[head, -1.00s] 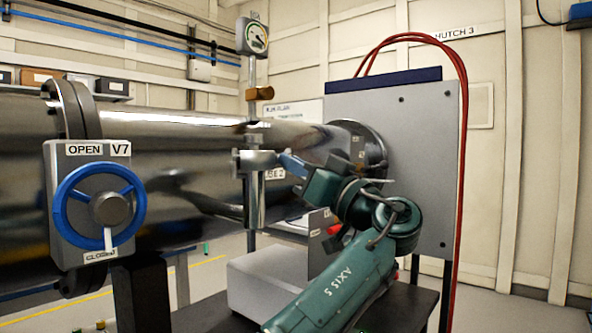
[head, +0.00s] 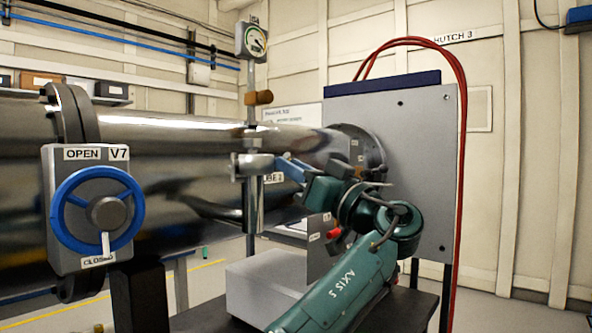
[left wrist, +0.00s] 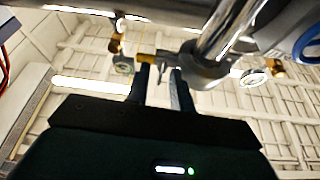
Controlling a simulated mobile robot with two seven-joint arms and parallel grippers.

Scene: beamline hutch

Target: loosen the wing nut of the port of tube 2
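Tube 2 is the shiny steel beam tube (head: 190,145); a label partly reading "UBE 2" shows below it. Its port carries a grey clamp (head: 252,166) above a short vertical steel cylinder (head: 253,205). My left gripper (head: 284,163) has its blue fingers at the right side of this clamp. In the left wrist view, its two fingers (left wrist: 161,78) stand apart, with a small grey metal piece between or just beyond the tips, at the clamp (left wrist: 205,68). This may be the wing nut, too small to be sure. My right gripper is not in view.
Above the port stand a brass valve (head: 259,97) and a dial gauge (head: 252,40). The V7 valve box (head: 91,208) with a blue handwheel is at left. A grey panel (head: 420,150) with red hoses (head: 462,130) stands behind my arm. A grey box (head: 262,290) lies below.

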